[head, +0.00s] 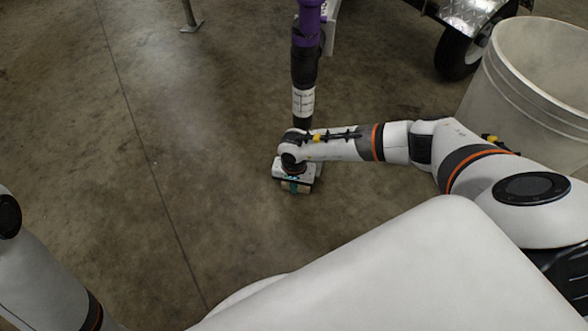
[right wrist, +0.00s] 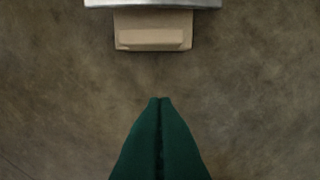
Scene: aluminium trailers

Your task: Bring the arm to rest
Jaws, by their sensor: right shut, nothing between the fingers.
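My right arm (head: 345,147) reaches in from the right in the head view, bent, with its wrist over the concrete floor in the middle. My right gripper (head: 296,188) points down at its end. In the right wrist view its two green fingers (right wrist: 160,102) are shut together with nothing between them. My left arm shows only in part at the lower left of the head view, and its gripper is out of the picture.
A purple and black post (head: 304,62) with a white label stands just behind my right wrist. A large pale bucket (head: 528,75) stands at the upper right, near a trailer wheel (head: 459,50). A tan block (right wrist: 153,30) lies ahead of the fingers in the wrist view. Floor at left is clear.

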